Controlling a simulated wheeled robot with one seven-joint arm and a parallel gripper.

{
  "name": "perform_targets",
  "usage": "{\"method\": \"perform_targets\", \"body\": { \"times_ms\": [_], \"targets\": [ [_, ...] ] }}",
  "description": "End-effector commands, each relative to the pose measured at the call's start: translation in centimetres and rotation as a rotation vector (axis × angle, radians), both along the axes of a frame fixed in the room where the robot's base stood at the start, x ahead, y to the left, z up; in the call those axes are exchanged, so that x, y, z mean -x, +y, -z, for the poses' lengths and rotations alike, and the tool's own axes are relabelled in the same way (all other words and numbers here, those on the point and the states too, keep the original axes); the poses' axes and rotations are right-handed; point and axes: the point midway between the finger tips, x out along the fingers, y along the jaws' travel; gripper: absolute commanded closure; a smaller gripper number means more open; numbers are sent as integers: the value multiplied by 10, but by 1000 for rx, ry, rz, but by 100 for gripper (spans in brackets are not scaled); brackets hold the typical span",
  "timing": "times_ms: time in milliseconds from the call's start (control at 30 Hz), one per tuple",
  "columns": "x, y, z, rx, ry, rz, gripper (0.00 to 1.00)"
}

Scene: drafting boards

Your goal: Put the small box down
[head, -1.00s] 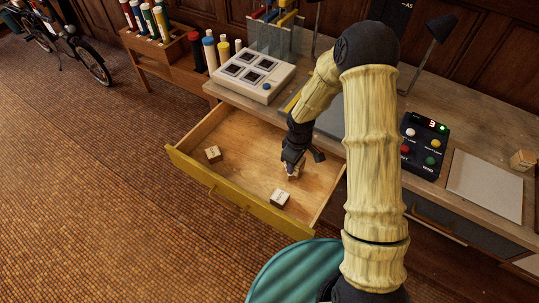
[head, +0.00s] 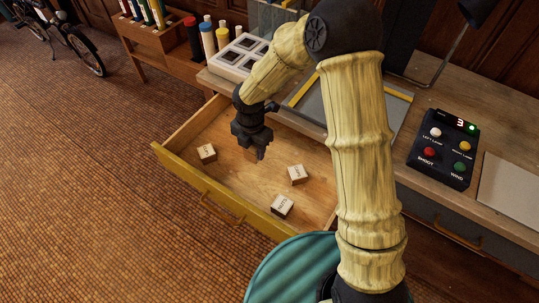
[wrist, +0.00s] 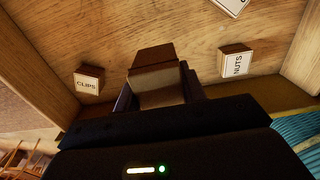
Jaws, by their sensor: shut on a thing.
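My gripper (head: 252,149) hangs inside the open drawer (head: 172,165), pointing down. It is shut on a small brown wooden box (wrist: 154,88), which shows between the fingers in the wrist view. In the head view only a bit of this held box (head: 250,156) shows below the fingers. It is low over the drawer floor; I cannot tell whether it touches. No label on it is readable.
Three similar boxes lie in the drawer: one marked CLIPS (head: 206,153) left, one marked NUTS (head: 282,207) at the front, and a third (head: 297,174) right. Bare floor separates them. A button panel (head: 443,148) stands on the desk.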

Motion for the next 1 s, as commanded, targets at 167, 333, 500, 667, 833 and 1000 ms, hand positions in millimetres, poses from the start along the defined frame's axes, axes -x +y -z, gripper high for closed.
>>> {"method": "perform_targets", "body": {
  "times_ms": [167,333,500,667,833,1000],
  "targets": [
    [-2,-4,0,0,0,10,83],
    [-1,-4,15,1,4,13,83],
    [0,-2,47,2,4,6,83],
    [0,-1,63,1,2,5,83],
    [0,0,63,0,0,5,83],
    [0,-1,66,0,1,7,83]
  ]
}}
